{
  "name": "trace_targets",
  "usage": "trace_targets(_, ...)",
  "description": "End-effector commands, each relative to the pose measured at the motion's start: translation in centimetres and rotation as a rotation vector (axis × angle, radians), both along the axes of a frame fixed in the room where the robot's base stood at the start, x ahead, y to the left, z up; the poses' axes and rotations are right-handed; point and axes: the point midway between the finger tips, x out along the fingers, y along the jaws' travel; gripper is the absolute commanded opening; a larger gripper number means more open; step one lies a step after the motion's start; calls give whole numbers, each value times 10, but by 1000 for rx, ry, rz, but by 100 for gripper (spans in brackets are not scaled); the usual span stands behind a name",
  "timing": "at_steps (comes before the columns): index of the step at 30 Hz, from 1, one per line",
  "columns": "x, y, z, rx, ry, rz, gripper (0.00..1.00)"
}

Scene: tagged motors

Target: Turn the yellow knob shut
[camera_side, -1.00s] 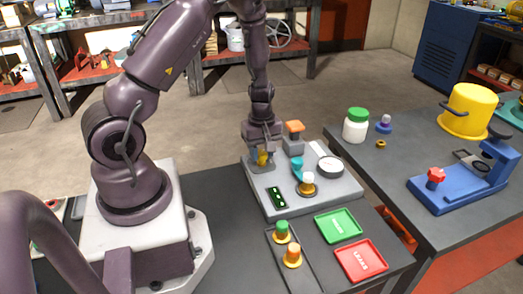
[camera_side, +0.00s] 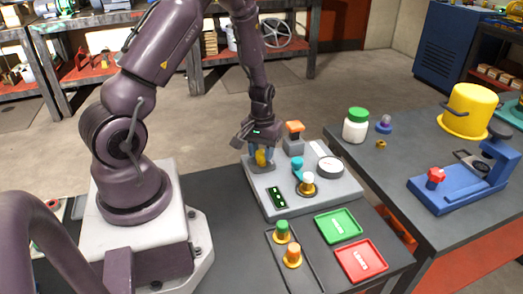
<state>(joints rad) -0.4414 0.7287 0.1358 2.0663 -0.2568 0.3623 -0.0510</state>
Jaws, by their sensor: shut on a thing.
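The yellow knob (camera_side: 261,158) stands at the back left corner of a grey panel (camera_side: 310,206). My gripper (camera_side: 262,157) points down over it, with its fingers around the knob. It is shut on the yellow knob, and the fingers partly hide it. How far the knob is turned is too small to tell.
An orange-topped block (camera_side: 294,138) stands close right of my gripper. A teal knob (camera_side: 298,164), a white-and-brass bulb (camera_side: 307,183), a round gauge (camera_side: 330,167) and a dark green display (camera_side: 277,197) are on the panel. Green (camera_side: 322,229) and red (camera_side: 351,272) trays lie in front.

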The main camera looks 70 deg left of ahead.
Motion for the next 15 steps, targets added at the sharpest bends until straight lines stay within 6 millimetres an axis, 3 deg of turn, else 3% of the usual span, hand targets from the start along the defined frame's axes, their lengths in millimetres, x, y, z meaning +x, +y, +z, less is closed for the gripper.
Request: trace_targets(15,0,1,0,1,-1,-67,12)
